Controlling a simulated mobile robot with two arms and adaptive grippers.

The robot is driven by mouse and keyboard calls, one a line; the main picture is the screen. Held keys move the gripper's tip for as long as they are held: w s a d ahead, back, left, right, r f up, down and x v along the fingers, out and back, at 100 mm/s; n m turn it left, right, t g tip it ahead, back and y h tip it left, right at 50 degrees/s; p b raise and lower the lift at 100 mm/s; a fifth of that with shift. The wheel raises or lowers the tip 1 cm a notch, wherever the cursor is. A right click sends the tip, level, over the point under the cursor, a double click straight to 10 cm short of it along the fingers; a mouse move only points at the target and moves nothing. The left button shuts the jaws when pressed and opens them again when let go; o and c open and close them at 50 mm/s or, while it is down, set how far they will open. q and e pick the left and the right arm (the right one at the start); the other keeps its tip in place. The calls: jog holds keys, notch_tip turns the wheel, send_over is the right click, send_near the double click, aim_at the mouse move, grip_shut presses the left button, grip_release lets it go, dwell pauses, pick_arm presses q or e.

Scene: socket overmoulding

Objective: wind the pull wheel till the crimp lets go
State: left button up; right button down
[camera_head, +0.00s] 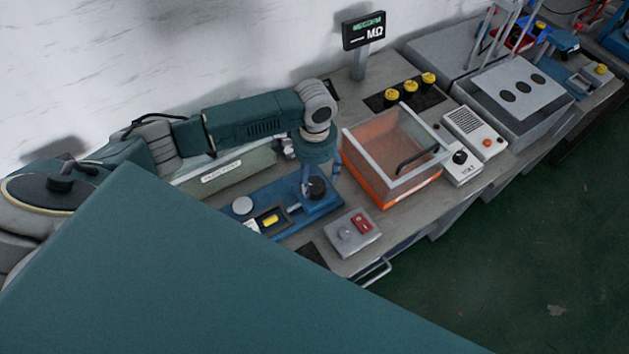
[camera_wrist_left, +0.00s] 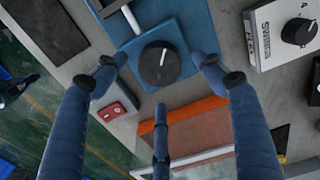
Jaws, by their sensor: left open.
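The pull wheel is a black round knob (camera_head: 317,188) with a white mark, on the right end of the blue pull fixture (camera_head: 290,206). The wheel (camera_wrist_left: 160,64) also shows in the left wrist view, its white mark nearly upright. My left gripper (camera_head: 321,176) points down over the wheel. In the left wrist view its fingers (camera_wrist_left: 159,75) are spread wide, on both sides of the wheel with gaps, and hold nothing. A yellow piece (camera_head: 271,220) lies in the fixture left of the wheel; I cannot make out the crimp itself. My right gripper is out of view.
An orange, clear-walled box (camera_head: 375,186) stands right of the fixture. A grey switch box (camera_head: 352,232) with a red rocker is in front. A long pale labelled box (camera_head: 225,171) lies behind. A volt meter box (camera_head: 462,160) stands farther right.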

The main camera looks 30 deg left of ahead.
aim_at(314, 185)
pick_arm(q)
notch_tip(314, 185, up, 8)
jog(key=shift+r, duration=0.2)
jog(key=shift+s+f, duration=0.1)
dwell(0.5)
